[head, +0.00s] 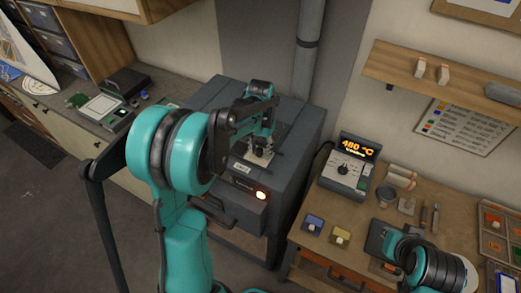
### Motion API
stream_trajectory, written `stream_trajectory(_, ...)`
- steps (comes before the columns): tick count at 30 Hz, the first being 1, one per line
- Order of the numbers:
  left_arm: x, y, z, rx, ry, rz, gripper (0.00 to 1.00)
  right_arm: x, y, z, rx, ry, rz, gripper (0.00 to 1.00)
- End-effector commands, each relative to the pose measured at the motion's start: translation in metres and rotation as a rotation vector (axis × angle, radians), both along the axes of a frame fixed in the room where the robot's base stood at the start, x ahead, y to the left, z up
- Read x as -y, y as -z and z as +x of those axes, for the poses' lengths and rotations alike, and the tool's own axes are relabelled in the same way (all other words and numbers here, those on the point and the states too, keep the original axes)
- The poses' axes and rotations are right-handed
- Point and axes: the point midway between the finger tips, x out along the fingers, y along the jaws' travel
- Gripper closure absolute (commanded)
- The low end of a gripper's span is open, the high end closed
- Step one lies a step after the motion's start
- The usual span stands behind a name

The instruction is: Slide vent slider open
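The dark grey kiln (225,98) stands in the middle of the head view. A pale metal plate (259,158), which looks like the vent slider, lies on its top near the front edge. A small white label (242,168) is just in front of it. My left gripper (261,147) points down at this plate from above. Its fingers are small and dark and cover part of the slider, so I cannot tell whether they are closed on it. My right arm shows at the lower right, but its fingertips do not show.
A glowing light (261,196) is on the kiln's front. A controller reading 480 °C (346,165) stands on the wooden workbench (330,251) to the right, among tools and colored jars. A vertical flue pipe (308,50) rises behind the kiln. A counter with drawers lies left.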

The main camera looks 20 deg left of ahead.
Motion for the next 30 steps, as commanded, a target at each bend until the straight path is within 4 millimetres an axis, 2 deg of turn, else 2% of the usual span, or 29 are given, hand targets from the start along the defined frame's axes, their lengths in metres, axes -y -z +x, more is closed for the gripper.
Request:
stream_trajectory(5,0.000,-0.029,-0.001,0.000,0.000,0.000,0.60,0.000,0.000,0.000,0.000,0.000,0.000,1.00)
stream_trajectory(12,0.001,-0.082,0.000,0.000,0.001,0.000,0.60,0.000,0.000,0.000,0.000,0.000,0.000,1.00)
stream_trajectory(16,0.002,-0.102,0.000,0.000,0.001,0.000,0.60,0.000,0.000,0.000,0.000,0.000,0.000,1.00)
stream_trajectory(21,0.002,-0.115,0.000,0.000,0.001,0.000,0.60,0.000,0.000,0.000,0.000,0.000,0.000,1.00)
stream_trajectory(30,0.002,-0.116,0.000,0.000,0.001,0.000,0.60,0.000,0.000,0.000,0.000,0.000,0.000,1.00)
